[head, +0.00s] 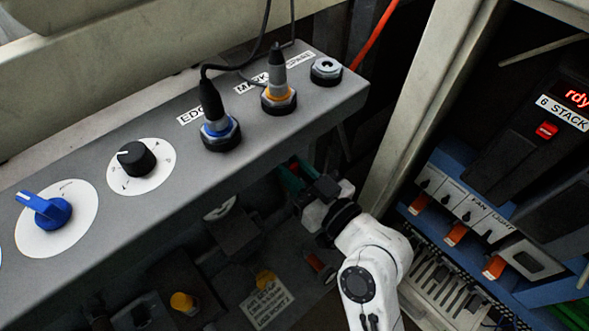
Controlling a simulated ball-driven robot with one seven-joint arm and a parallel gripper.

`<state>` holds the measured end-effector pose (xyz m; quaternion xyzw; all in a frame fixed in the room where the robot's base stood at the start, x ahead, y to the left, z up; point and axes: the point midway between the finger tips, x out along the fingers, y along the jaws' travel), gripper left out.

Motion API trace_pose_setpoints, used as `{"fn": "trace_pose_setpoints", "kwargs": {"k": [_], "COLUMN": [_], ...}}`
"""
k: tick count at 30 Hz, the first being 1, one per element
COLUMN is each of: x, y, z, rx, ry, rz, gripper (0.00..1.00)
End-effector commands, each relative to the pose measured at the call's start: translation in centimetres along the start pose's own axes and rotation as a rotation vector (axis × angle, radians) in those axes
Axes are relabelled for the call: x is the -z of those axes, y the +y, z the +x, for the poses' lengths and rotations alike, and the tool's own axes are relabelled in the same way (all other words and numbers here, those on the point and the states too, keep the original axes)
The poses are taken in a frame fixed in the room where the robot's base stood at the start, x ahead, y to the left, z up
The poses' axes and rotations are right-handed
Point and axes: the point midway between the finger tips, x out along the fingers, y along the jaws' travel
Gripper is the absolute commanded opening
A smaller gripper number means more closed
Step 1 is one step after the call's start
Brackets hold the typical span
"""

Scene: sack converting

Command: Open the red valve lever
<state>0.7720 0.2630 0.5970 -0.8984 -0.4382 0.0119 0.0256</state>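My gripper (308,192) reaches in under the front edge of the grey panel, in shadow. Its fingers are small and dark here, so I cannot tell whether they are open or shut. A green part (289,179) shows right at its fingers; I cannot tell what it is or whether they touch. A small dull red piece (318,263) shows below the gripper, left of my arm. It may be the red valve lever, but its shape and position are too dark to tell. My white arm hides part of the area behind it.
The grey panel (330,105) overhangs the left, with a blue knob (48,211), a black knob (135,158) and cable connectors. Yellow knobs (184,302) sit in the dark space below. A pale post (412,110) and a blue switch cabinet (470,181) stand close on the right.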

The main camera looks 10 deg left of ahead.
Motion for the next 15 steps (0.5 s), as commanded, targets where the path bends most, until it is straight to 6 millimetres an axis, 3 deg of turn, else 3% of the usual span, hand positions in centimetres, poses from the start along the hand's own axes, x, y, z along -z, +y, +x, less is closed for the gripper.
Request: {"fn": "trace_pose_setpoints", "kwargs": {"k": [13,14,15], "x": [-0.24,-0.24,-0.25], "y": [-0.07,-0.07,-0.07], "z": [-0.04,-0.04,-0.04], "rx": [0.001,0.001,0.001], "ry": [-0.006,-0.006,-0.006], "rz": [-0.009,-0.009,-0.008], "gripper": [0.0,0.24,0.28]}}
